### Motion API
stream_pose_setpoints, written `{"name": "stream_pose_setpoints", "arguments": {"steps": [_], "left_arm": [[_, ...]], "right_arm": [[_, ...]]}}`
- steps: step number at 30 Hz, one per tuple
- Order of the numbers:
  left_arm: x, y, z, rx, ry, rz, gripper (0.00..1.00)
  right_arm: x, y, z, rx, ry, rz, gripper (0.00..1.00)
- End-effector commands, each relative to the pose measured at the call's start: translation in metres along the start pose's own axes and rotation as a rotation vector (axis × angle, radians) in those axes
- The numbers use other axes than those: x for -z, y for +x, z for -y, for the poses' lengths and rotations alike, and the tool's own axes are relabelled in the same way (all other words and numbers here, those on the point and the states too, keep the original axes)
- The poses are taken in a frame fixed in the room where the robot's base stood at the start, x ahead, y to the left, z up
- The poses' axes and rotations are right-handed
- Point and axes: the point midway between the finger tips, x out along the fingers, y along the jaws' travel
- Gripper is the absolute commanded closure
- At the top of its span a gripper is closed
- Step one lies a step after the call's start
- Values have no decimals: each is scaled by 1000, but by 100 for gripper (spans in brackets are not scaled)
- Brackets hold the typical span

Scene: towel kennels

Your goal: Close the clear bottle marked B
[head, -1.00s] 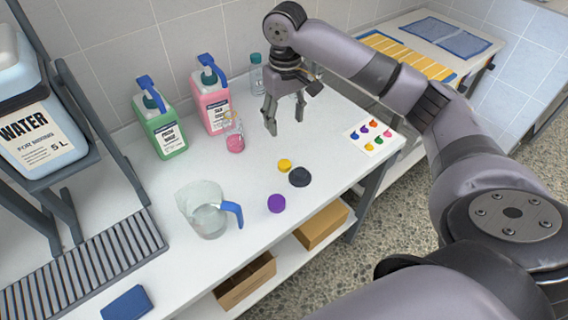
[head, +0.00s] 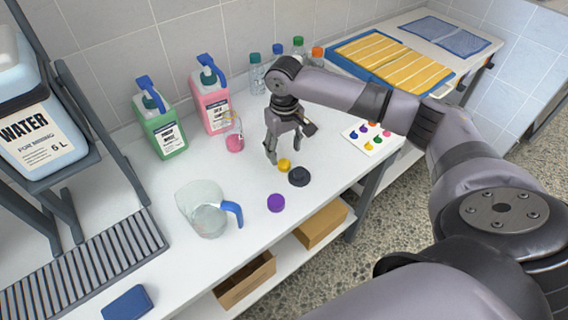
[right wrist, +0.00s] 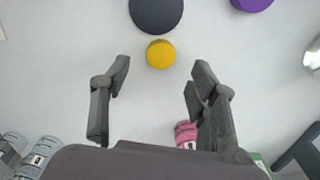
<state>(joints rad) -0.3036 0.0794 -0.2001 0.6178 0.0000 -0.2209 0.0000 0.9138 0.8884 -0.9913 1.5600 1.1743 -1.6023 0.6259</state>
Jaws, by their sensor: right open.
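A small clear bottle (head: 235,142) with pink liquid stands without a cap in front of the pink jug. I cannot read a letter B on it or on the capped clear bottles at the back, such as the teal-capped one (head: 257,80). A yellow cap (head: 284,166) lies on the table beside a dark round piece (head: 299,177); a purple cap (head: 276,203) lies nearer the front. My right gripper (head: 284,155) is open, pointing down above and just behind the yellow cap. In the right wrist view the yellow cap (right wrist: 160,54) sits just beyond the open fingertips (right wrist: 161,72). My left gripper is not in view.
A green jug (head: 160,135) and a pink jug (head: 212,108) stand along the wall. A clear pitcher (head: 201,212) with a blue handle stands front left. A card with coloured spots (head: 367,139) lies at the right edge. A water container (head: 35,125) stands on a rack at left.

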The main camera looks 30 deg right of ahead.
Motion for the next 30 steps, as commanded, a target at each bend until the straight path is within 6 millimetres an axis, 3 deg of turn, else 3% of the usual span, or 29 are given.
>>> {"name": "stream_pose_setpoints", "arguments": {"steps": [6,11,22,30], "left_arm": [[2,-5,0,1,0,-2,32],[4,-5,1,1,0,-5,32],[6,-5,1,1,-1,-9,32],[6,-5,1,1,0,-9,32]], "right_arm": [[-1,32,0,-2,0,4,46],[-1,48,1,-1,0,2,46],[-1,49,1,-1,-1,1,46],[-1,49,1,-1,-1,1,64]]}}
